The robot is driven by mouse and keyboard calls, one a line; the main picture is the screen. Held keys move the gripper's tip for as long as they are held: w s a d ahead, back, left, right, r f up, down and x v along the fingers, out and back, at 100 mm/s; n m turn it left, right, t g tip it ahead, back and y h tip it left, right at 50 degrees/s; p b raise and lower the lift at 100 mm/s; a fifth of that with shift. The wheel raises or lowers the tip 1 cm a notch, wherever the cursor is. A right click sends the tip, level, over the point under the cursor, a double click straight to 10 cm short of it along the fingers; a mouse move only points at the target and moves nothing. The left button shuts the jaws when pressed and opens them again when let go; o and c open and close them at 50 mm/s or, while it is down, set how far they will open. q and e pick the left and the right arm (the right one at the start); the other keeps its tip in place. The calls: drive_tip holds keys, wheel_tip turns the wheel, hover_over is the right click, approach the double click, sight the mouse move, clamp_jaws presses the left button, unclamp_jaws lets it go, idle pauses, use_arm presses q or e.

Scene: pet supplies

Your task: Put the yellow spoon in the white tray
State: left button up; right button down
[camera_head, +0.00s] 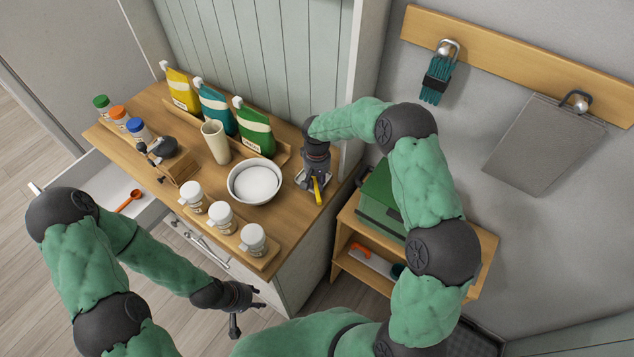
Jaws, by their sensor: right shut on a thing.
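My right gripper (315,184) points down over the right end of the wooden counter and is shut on the yellow spoon (318,192). Only part of the spoon shows below the fingers. A small pale edge, perhaps the white tray (299,181), shows just left of the gripper. The gripper hides most of it, and I cannot tell whether the spoon touches it. My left gripper (250,311) is open and empty, low in front of the cabinet and away from the counter top.
A white bowl (255,181) stands left of the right gripper. Several white-lidded jars (222,218) line the counter (283,215) front. Coloured bags (217,108) and a beige cup (215,141) stand behind. An open drawer (95,178) at left holds an orange spoon (128,200).

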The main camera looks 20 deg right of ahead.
drive_tip(key=shift+s+f, duration=0.2)
drive_tip(key=shift+f, duration=0.1)
drive_tip(key=shift+s+a+f+b, duration=0.15)
drive_tip(key=shift+s+f+b, duration=0.25)
drive_tip(key=shift+f+b, duration=0.3)
drive_tip(key=c, duration=1.1)
unclamp_jaws()
drive_tip(key=shift+w+f, duration=0.2)
drive_tip(key=shift+r, duration=0.1)
drive_tip(key=shift+r+p, duration=0.45)
drive_tip(key=shift+p, duration=0.15)
drive_tip(key=r, duration=0.4)
drive_tip(key=w+r, duration=0.1)
drive_tip(key=r, duration=0.8)
drive_tip(key=shift+w+d+p, duration=0.2)
drive_tip(key=shift+p, duration=0.2)
